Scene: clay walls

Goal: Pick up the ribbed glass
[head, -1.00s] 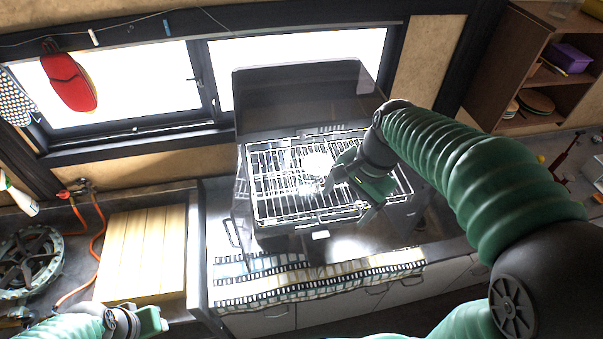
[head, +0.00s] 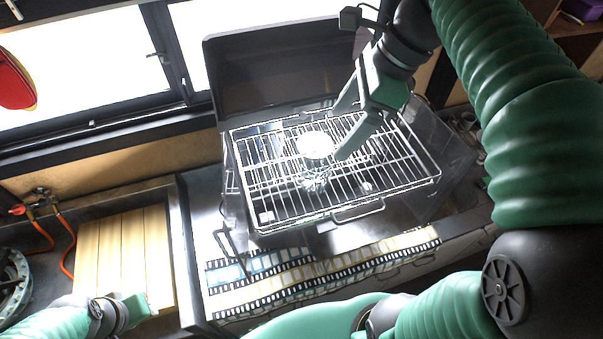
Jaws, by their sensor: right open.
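The ribbed glass (head: 315,181) shows as a clear, sparkling shape on the wire rack of the grill. A bright white round shape (head: 315,145) lies right behind it; glare hides whether it belongs to the glass. My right gripper (head: 338,134) is open and empty above the rack, with its fingers pointing down and left, just right of the white shape. I cannot tell whether a finger touches it. My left gripper (head: 142,306) is low at the left, by the slatted wooden board, far from the glass; its jaw opening is unclear.
The grill (head: 342,213) has its dark lid (head: 275,70) raised at the back, close to my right arm. A film-strip patterned cloth (head: 330,268) lies along the counter front. The wooden board (head: 125,250) is at the left, with orange hoses (head: 68,262) beside it.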

